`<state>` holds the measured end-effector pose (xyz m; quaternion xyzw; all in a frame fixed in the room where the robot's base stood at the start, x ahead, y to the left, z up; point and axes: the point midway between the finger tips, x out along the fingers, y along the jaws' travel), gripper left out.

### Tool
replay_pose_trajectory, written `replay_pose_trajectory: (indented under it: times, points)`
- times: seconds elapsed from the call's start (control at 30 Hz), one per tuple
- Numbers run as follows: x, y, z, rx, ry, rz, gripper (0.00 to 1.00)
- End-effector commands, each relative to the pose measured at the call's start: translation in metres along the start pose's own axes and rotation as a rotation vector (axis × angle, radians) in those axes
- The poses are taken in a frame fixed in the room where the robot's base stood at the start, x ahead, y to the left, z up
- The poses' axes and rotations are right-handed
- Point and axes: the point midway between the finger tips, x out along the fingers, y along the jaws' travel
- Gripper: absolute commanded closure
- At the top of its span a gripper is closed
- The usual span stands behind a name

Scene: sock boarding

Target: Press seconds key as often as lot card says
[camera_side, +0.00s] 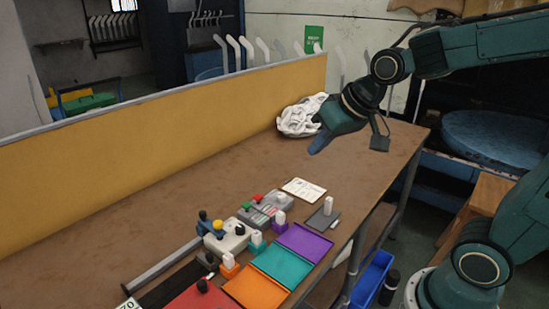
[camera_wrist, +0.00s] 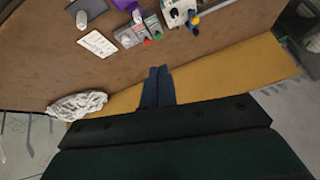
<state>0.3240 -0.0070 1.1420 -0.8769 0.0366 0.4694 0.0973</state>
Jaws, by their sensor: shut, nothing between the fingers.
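The lot card (camera_side: 304,188) is a white printed sheet lying flat on the brown bench; it also shows in the wrist view (camera_wrist: 97,43). Its print is too small to read. A grey key unit (camera_side: 263,212) beside it carries a red and a green key; in the wrist view the red key (camera_wrist: 146,42) and green key (camera_wrist: 159,35) face me. I cannot tell which is the seconds key. My gripper (camera_side: 314,149) is shut and empty, high over the bench's far part, well apart from card and keys. Its blue fingers (camera_wrist: 158,75) show together in the wrist view.
A heap of white socks (camera_side: 300,117) lies near the yellow back board (camera_side: 150,150). A white device with coloured knobs (camera_side: 228,238) stands left of the keys. Purple (camera_side: 304,241), teal (camera_side: 281,265) and orange (camera_side: 257,290) mats line the front.

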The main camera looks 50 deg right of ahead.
Motion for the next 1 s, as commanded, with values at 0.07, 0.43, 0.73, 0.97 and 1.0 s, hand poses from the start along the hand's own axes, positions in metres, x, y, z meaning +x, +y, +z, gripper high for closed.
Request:
replay_pose_trajectory:
  times: [0.07, 0.43, 0.73, 0.97, 1.0]
  points:
    - [0.013, 0.001, -0.011, 0.026, 0.005, -0.005, 1.0]
    - [0.073, 0.005, -0.056, 0.146, 0.05, -0.037, 1.0]
    - [0.128, 0.014, -0.083, 0.253, 0.086, -0.066, 1.0]
    - [0.172, 0.025, -0.099, 0.341, 0.115, -0.09, 1.0]
    - [0.18, 0.027, -0.101, 0.356, 0.119, -0.094, 1.0]
